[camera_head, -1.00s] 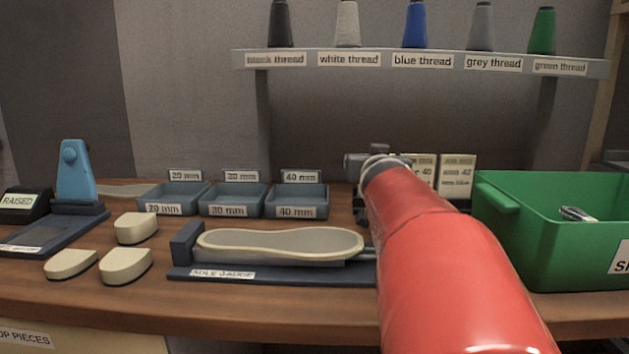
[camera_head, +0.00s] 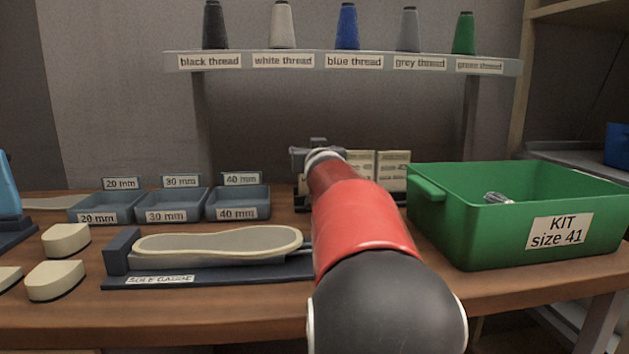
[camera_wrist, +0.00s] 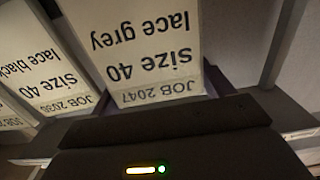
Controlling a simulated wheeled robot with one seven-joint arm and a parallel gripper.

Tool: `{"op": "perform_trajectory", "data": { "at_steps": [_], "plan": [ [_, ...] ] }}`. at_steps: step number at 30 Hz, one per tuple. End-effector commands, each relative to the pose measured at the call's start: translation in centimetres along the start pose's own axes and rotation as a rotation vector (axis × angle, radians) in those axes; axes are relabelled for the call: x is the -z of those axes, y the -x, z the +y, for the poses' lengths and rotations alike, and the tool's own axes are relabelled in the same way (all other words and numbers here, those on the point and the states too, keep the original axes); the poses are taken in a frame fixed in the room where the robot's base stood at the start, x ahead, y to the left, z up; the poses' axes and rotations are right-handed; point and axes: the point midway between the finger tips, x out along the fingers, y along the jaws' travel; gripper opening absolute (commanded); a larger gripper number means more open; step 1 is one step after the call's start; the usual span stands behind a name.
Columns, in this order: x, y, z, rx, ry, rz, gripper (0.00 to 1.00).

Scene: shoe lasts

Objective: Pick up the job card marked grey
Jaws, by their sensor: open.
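The job card marked grey (camera_wrist: 140,45) fills the upper middle of the wrist view, upside down. It reads JOB 2047, size 40, lace grey. A card marked lace black (camera_wrist: 45,70) is beside it on the left, with part of another card (camera_wrist: 12,118) at the edge. My gripper (camera_head: 318,154) is open at the back of the bench, by the row of cards. Its dark body spans the bottom of the wrist view, close to the grey card. I cannot tell whether the card is between the fingers. In the head view my arm hides part of the card row.
The green kit box (camera_head: 480,240) stands right of my arm. The sole gauge (camera_head: 225,272) with a sole lies to the left, with grey bins (camera_head: 237,212) behind it. The thread shelf (camera_head: 340,63) spans above my gripper.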

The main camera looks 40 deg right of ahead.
Motion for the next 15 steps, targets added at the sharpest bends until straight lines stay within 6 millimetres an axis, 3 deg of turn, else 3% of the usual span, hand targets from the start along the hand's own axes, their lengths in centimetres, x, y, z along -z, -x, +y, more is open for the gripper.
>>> {"op": "perform_trajectory", "data": {
  "at_steps": [4, 12, 15],
  "plan": [
    [-0.01, 0.04, 0.0, 0.0, 0.0, -0.001, 0.8],
    [-0.03, 0.07, 0.02, -0.001, 0.0, -0.002, 0.45],
    [-0.02, 0.08, 0.02, -0.001, 0.0, -0.001, 0.41]
  ]
}}
